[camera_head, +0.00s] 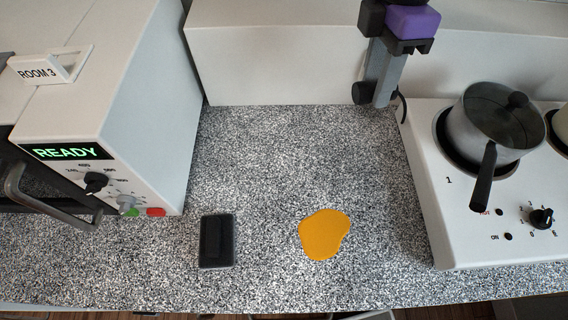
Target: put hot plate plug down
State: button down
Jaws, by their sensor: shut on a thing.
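My gripper (377,96) reaches down from the top of the picture, right of the middle, beside the wall at the back of the counter. Its grey fingers are shut on a small black piece, the hot plate plug (362,93), which shows at the left of the fingertips. The fingers hide part of it. A short dark cord (402,107) shows to the right of the fingers, near the back left corner of the white hot plate (436,215). I cannot tell whether the plug touches the counter (280,175).
A lidded grey pot (500,125) stands on the hot plate, its handle pointing forward. A white oven (150,100) reading READY stands left. A black rectangular object (218,240) and a flat orange patch (324,235) lie on the counter. The middle of the counter is clear.

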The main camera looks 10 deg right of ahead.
jog(key=w+a+n+h+b, duration=0.1)
jog(key=a+n, duration=0.5)
jog(key=a, duration=0.5)
jog(key=r+n+h, duration=0.2)
jog(key=n, duration=0.8)
send_over(274, 165)
jog(key=a, duration=0.1)
jog(key=shift+t, duration=0.4)
notch_tip(274, 165, down, 20)
jog(key=shift+w+f+b, duration=0.1)
jog(key=shift+f+b, duration=0.05)
jog(key=shift+b, duration=0.15)
jog(key=shift+f, duration=0.1)
jog(key=c, duration=1.3)
grip_release()
jog(key=b+v, duration=0.1)
jog(key=v, duration=1.1)
jog(key=shift+d, duration=0.1)
